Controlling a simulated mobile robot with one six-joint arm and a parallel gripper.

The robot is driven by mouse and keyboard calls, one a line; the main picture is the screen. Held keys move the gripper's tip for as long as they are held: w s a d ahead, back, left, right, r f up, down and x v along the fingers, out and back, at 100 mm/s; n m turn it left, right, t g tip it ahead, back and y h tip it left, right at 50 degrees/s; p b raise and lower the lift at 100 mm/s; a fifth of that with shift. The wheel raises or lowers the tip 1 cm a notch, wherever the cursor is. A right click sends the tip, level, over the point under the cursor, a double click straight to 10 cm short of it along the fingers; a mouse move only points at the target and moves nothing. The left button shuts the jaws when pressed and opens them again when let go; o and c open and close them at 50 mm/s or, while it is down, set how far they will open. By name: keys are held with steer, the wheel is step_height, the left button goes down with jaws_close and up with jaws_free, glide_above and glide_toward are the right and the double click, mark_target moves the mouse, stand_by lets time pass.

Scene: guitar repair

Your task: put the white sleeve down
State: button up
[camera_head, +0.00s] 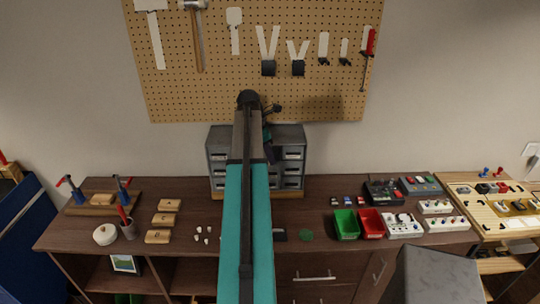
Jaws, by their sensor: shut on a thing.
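I cannot pick out a white sleeve for certain. Several small white pieces (207,229) lie on the dark wooden workbench (322,250), just left of my arm; they are too small to identify. My arm runs up the middle of the view to its elbow in front of the pegboard, then bends down behind its own links. My gripper and anything in it are hidden there.
A grey drawer cabinet (217,158) stands at the back behind my arm. Wooden blocks (165,219), a round white pot (105,234) and a cup (128,230) are left. A tool pegboard (180,90) hangs behind.

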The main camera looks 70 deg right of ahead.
steer(key=shift+f, duration=0.2)
steer(key=o, duration=0.7)
steer(key=shift+b+v, duration=2.5)
steer(key=shift+v, duration=3.7)
steer(key=shift+a+f, duration=0.1)
